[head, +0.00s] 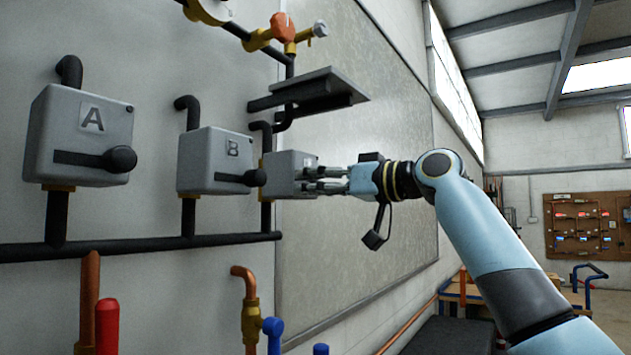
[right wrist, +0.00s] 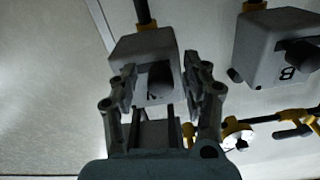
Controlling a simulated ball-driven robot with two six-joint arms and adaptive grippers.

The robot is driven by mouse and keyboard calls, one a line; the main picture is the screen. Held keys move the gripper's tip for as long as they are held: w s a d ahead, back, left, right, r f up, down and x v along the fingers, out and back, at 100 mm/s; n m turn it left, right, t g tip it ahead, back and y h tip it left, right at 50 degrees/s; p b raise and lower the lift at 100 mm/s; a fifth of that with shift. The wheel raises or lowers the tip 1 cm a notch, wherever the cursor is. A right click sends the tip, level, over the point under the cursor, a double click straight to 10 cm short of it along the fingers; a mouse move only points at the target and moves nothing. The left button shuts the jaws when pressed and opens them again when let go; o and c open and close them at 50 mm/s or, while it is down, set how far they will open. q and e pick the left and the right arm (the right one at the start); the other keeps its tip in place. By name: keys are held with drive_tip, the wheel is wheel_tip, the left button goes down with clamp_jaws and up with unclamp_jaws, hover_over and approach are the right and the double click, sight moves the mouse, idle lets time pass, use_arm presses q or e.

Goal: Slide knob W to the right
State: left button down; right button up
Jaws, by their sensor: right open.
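Three grey boxes with slots are on the wall in the head view. The far box (head: 284,170) shows no readable letter, and my right gripper covers its front; no W can be read anywhere. In the right wrist view this box (right wrist: 128,52) is straight ahead, with a dark round knob (right wrist: 160,80) on its face. My right gripper (head: 308,180) is open, its fingers pointing at the box. In the right wrist view the knob shows between the fingers; I cannot tell whether they touch it. My left gripper is out of view.
Box A (head: 60,125) and box B (head: 205,150) each have a black knob at the slot's right end. A dark shelf (head: 320,88) juts out above the far box. Black pipes (head: 140,246) run below. Valves with red (head: 107,325) and blue (head: 273,335) handles stand lower.

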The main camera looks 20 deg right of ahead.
drive_tip(key=shift+w+a, duration=0.1)
clamp_jaws()
idle(0.3)
